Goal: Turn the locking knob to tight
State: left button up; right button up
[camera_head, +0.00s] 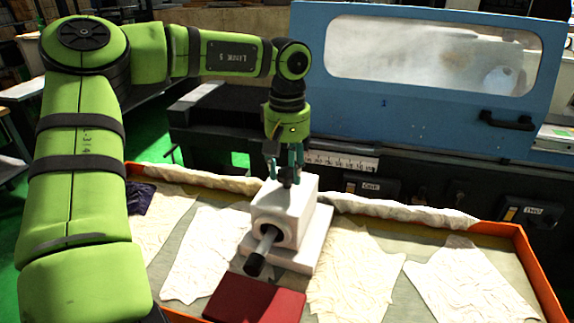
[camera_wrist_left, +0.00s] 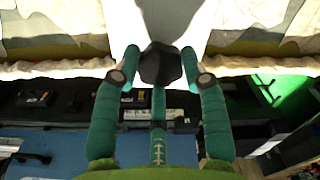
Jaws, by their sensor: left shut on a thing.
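The locking knob (camera_wrist_left: 160,64) is dark and faceted. In the left wrist view it sits between the fingertips of my left gripper (camera_wrist_left: 160,75). In the head view my left gripper (camera_head: 285,178) points down from above and is shut on the knob at the top of a white block-shaped tailstock (camera_head: 283,208). The fingers partly hide the knob there. A metal spindle with a black end (camera_head: 256,262) sticks out of the block's front. I cannot read any mark showing how tight the knob is. My right gripper is not in view.
The white block stands in an orange-edged tray (camera_head: 541,272) lined with pale cloths (camera_head: 357,270). A dark red block (camera_head: 254,301) lies in front of it. Behind stands a machine with a blue cover (camera_head: 420,100), with a black handle (camera_head: 507,120).

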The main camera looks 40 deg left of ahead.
pick_arm(q)
jog(key=m, duration=0.4)
jog(key=shift+s+f+m, duration=0.1)
jog(key=shift+f+m, duration=0.1)
jog(key=shift+m, duration=0.1)
jog(key=m+p, duration=0.1)
jog(key=m, duration=0.5)
jog(key=shift+d+m+p, duration=0.1)
jog(key=shift+m+p, duration=0.85)
jog(key=shift+m, duration=0.65)
jog(key=o, duration=1.2)
jog(key=shift+r, duration=0.1)
